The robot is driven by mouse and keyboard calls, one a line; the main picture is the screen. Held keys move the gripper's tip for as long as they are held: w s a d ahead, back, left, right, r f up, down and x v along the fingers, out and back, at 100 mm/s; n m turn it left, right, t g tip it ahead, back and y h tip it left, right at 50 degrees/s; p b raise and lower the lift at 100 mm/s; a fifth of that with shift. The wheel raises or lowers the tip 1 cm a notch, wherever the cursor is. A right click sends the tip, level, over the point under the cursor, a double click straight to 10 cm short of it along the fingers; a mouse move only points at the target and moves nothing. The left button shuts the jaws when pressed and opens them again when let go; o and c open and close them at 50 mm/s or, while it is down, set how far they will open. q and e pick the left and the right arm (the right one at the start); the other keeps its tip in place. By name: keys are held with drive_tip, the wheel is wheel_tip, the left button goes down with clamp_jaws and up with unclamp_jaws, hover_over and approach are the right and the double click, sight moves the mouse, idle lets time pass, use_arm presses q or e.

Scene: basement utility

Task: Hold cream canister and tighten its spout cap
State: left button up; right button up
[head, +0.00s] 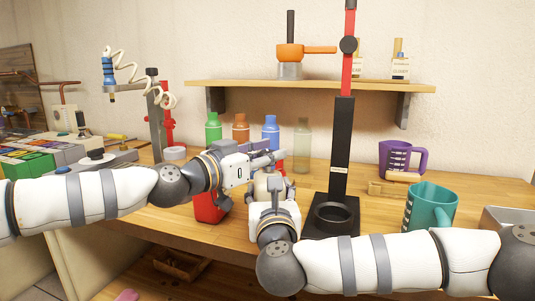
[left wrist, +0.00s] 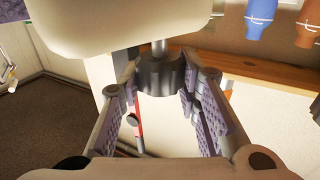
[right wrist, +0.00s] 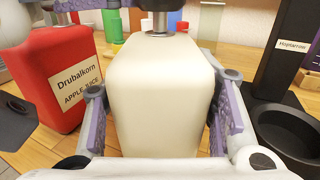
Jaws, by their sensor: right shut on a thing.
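The cream canister (right wrist: 160,85) stands upright between the fingers of my right gripper (right wrist: 160,118), which is shut on its sides. In the head view the canister (head: 268,186) is mostly hidden behind my right wrist and under my left gripper (head: 272,158). In the left wrist view its pale body (left wrist: 95,25) shows with a metal spout and a dark grey spout cap (left wrist: 162,76). My left gripper (left wrist: 160,85) is open, with one finger on each side of the cap. I cannot tell whether either finger touches it.
A red apple juice container (right wrist: 55,85) stands close left of the canister. A black stand (head: 340,150) with a ring base is close on the right. A teal mug (head: 430,207) and a purple mug (head: 400,158) stand farther right. Several bottles (head: 240,128) line the back.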

use_arm(q)
drive_tip(key=shift+d+r+m+g+h, duration=0.1)
drive_tip(key=shift+d+m+g+h, duration=0.2)
drive_tip(key=shift+g, duration=0.1)
drive_tip(key=shift+m+g+h, duration=0.3)
drive_tip(key=m+g+h, duration=0.2)
drive_tip(key=shift+w+a+f+g, duration=0.2)
drive_tip(key=shift+a+g, duration=0.1)
drive_tip(key=shift+g, duration=0.1)
drive_tip(key=shift+s+m+g+h, duration=0.2)
drive_tip(key=shift+m+g+h, duration=0.2)
drive_tip(key=shift+m+g, duration=0.4)
drive_tip(key=o, duration=1.2)
drive_tip(key=shift+c, duration=0.2)
drive_tip(key=shift+r, duration=0.1)
drive_tip(key=v, duration=1.2)
